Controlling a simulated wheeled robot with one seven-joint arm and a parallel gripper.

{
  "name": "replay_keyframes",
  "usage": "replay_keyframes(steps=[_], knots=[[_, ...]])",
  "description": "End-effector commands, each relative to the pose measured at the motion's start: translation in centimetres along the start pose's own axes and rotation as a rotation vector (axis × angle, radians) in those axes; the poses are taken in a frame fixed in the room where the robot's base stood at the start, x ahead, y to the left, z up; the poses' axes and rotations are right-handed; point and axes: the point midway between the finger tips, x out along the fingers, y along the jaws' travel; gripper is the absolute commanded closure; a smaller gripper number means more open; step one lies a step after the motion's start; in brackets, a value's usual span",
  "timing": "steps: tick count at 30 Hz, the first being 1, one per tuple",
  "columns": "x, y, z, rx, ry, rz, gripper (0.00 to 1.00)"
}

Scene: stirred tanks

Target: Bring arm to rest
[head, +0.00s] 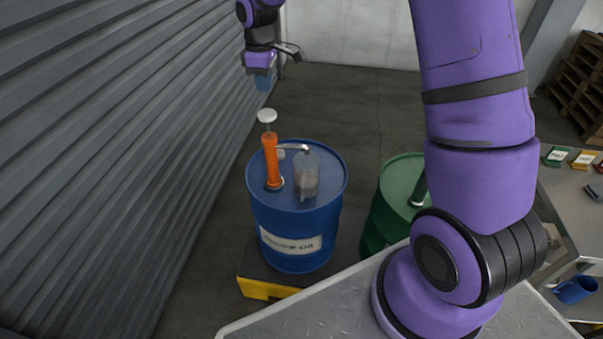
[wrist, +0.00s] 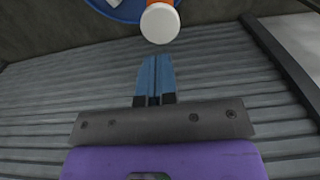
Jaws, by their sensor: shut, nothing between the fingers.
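My purple arm rises at the right of the head view, and its far end reaches across to the top left. My gripper (head: 263,82) has blue fingers and hangs above and behind the blue drum, clear of everything. In the wrist view my gripper (wrist: 154,78) shows its two blue fingers together, shut and with nothing between them. The white knob (head: 267,115) of the orange hand pump (head: 271,160) stands just below my gripper in the head view. The knob also shows in the wrist view (wrist: 160,23), beyond the fingertips and apart from them.
The blue drum (head: 297,220) carries the pump and a clear beaker (head: 307,178) under its spout. A green drum (head: 388,205) stands to its right. A ribbed grey wall (head: 100,130) runs close along the left. A bench (head: 575,195) is at right. The floor behind the drums is open.

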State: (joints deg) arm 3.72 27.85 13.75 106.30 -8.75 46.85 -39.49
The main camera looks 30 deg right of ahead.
Motion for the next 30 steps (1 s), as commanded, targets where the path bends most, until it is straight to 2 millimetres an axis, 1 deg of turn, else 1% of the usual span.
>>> replay_keyframes(steps=[6, 8, 10, 14, 15, 21, 24, 30], knots=[[-0.1, 0.0, 0.1, 0.001, 0.000, 0.001, 1.00], [-0.5, -0.1, 0.2, 0.008, 0.001, 0.005, 1.00], [-1.4, -0.5, 0.7, 0.022, 0.004, 0.015, 1.00], [-4.3, -1.6, 2.1, 0.075, 0.014, 0.045, 1.00], [-5.4, -2.1, 2.7, 0.097, 0.018, 0.057, 1.00], [-10.1, -4.7, 6.0, 0.207, 0.045, 0.108, 1.00], [-12.2, -6.1, 7.6, 0.265, 0.064, 0.131, 1.00], [-15.7, -9.3, 11.2, 0.379, 0.104, 0.171, 1.00]])
